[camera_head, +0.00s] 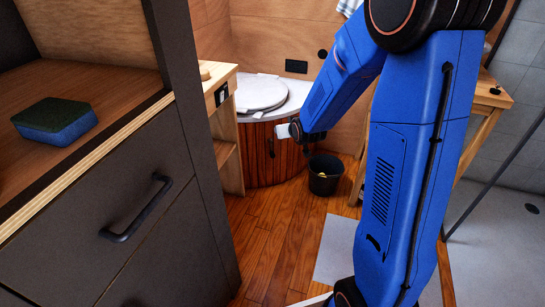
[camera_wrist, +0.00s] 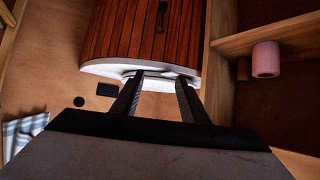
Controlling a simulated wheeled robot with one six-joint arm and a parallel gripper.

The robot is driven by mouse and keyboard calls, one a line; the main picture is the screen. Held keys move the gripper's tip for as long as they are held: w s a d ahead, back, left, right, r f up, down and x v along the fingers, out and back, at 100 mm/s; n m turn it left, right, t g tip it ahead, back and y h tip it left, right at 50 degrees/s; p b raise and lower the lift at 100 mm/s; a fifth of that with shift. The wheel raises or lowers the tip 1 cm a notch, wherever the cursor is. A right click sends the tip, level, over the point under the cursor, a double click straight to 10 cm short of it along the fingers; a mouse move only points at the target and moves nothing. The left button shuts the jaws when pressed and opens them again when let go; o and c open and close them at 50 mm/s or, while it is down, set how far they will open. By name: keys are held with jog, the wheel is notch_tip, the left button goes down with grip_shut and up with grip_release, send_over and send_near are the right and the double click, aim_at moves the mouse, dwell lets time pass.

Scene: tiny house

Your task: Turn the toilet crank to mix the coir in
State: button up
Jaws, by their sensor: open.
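The toilet (camera_head: 290,160) stands in the far corner, with a curved front of reddish-brown wooden slats, a white top and a round pale lid (camera_head: 262,93) that is shut. Its slatted front also fills the top of the wrist view (camera_wrist: 120,30), which looks upside down. A small dark handle-like part (camera_wrist: 162,18) is on the slats; I cannot tell whether it is the crank. My gripper (camera_wrist: 160,78) is open and empty, its two black fingers pointing towards the white rim. In the head view my arm hides part of the toilet's right side.
A black bucket (camera_head: 324,174) stands on the floor right of the toilet. A wooden shelf unit (camera_head: 229,165) stands left of it; a pink roll (camera_wrist: 266,59) shows there. A dark drawer cabinet (camera_head: 130,215) with a sponge (camera_head: 55,120) is at near left.

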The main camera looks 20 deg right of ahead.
jog(key=w+f+t, duration=0.2)
jog(key=w+f, duration=0.2)
jog(key=f, duration=0.4)
jog(key=w+f+t, duration=0.1)
jog(key=w+f, duration=0.4)
jog(key=f, duration=0.3)
jog(key=t, duration=0.2)
send_near(273, 155)
notch_tip(273, 155, up, 5)
jog(key=s, duration=0.2)
jog(key=s+f+t, duration=0.2)
jog(key=s+f, duration=0.2)
jog(key=f, duration=0.4)
jog(key=w, duration=1.7)
jog(key=shift+w+d, duration=0.15)
jog(key=shift+c, duration=0.6)
grip_shut()
